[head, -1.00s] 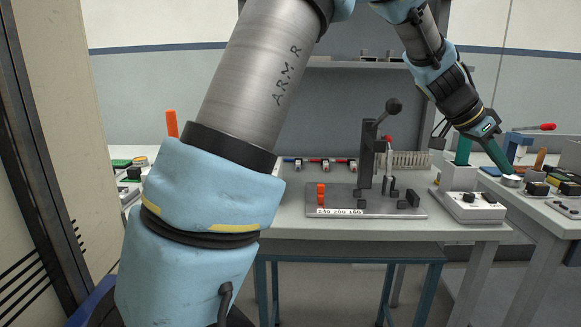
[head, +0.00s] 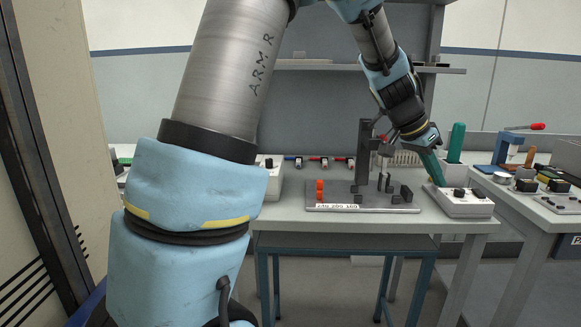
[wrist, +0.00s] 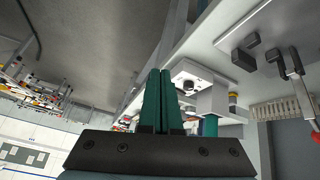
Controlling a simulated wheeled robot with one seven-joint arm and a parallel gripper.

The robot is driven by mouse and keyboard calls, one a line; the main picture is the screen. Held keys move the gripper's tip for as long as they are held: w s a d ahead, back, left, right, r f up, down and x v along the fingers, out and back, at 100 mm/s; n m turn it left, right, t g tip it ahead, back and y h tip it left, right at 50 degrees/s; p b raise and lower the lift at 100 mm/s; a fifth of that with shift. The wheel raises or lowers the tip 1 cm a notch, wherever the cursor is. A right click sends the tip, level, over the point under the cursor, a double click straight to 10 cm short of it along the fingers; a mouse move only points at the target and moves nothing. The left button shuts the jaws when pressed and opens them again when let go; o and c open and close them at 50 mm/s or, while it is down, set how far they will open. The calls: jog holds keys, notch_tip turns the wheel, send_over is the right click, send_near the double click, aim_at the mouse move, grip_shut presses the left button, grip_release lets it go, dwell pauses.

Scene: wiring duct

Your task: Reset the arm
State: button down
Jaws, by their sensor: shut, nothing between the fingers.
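My arm reaches across the head view, from the large blue-sleeved link at the left to the wrist at the upper right. My gripper (head: 436,173) has dark green fingers and points down and to the right, in front of or above the white control box (head: 462,203) at the right of the table. Whether it touches the box cannot be told. In the wrist view the two green fingers (wrist: 160,100) lie side by side, shut, with nothing between them.
The grey table (head: 380,226) carries a fixture plate (head: 345,203) with a dark lever press (head: 364,150) and orange pegs (head: 319,190). A green upright piece (head: 456,142) stands behind the control box. A second bench (head: 545,212) with tools is at the right.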

jog(key=a+f+n+t+y+p, duration=0.1)
jog(key=a+f+n+y, duration=0.15)
jog(key=a, duration=0.75)
jog(key=a+f+n+y+p, duration=0.1)
jog(key=a+n, duration=0.3)
jog(key=a, duration=0.6)
jog(key=s+a+f+n+y, duration=0.1)
jog(key=s+a+f+n, duration=0.1)
jog(key=a, duration=0.7)
jog(key=s+a+f+n+y+p, duration=0.1)
jog(key=s+a+n, duration=0.3)
jog(key=a, duration=0.5)
jog(key=shift+s+a+f+n+y, duration=0.4)
jog(key=shift+s+y, duration=0.15)
jog(key=shift+s, duration=0.35)
jog(key=c, duration=1.6)
grip_release()
